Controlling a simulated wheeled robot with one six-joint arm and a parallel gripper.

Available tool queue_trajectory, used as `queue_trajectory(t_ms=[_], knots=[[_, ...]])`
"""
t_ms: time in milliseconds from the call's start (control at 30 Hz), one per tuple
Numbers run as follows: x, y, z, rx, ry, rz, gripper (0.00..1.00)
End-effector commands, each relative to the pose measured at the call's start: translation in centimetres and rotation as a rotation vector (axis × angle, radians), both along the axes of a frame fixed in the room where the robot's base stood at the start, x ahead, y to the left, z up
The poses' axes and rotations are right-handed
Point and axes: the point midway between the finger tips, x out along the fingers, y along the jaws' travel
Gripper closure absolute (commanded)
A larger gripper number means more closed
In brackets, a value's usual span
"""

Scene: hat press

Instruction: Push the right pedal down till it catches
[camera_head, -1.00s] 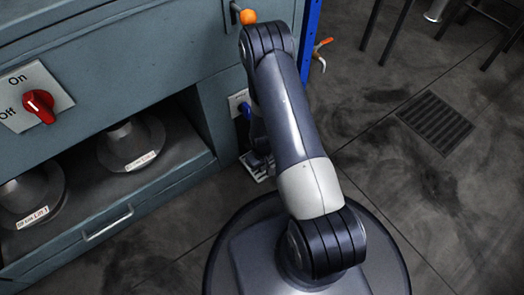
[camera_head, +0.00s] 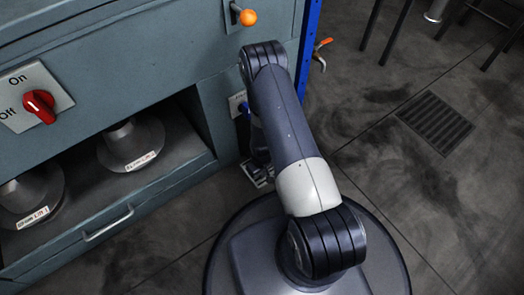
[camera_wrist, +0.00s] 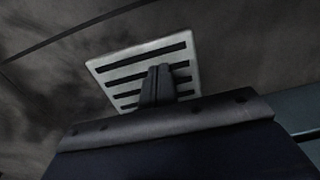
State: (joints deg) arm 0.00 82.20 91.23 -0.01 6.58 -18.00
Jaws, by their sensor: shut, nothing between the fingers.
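The right pedal (camera_wrist: 120,69) is a pale metal plate with dark slots. In the wrist view it lies beyond my gripper (camera_wrist: 159,70), whose shut fingertips overlap its middle. The fingers look to be on or just above the plate; I cannot tell if they touch it. In the head view only a small part of the pedal (camera_head: 258,177) shows, low by the cabinet's right corner, and my arm hides the rest. My fingers are hidden there too.
The blue-grey cabinet (camera_head: 150,65) stands on the left, with a red On/Off knob (camera_head: 39,105) and an open shelf holding hat blocks (camera_head: 131,147). An orange-tipped lever (camera_head: 248,17) sticks out above my arm.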

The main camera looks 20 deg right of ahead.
Motion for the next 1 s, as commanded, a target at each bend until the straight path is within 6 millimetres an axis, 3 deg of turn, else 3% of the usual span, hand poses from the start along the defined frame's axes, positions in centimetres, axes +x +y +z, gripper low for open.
queue_trajectory(t_ms=[567, 1000], knots=[[0.1, 0.0, 0.1, 0.0, -0.002, 0.0, 1.0], [0.0, 0.0, 4.5, 0.0, -0.001, 0.0, 1.0]])
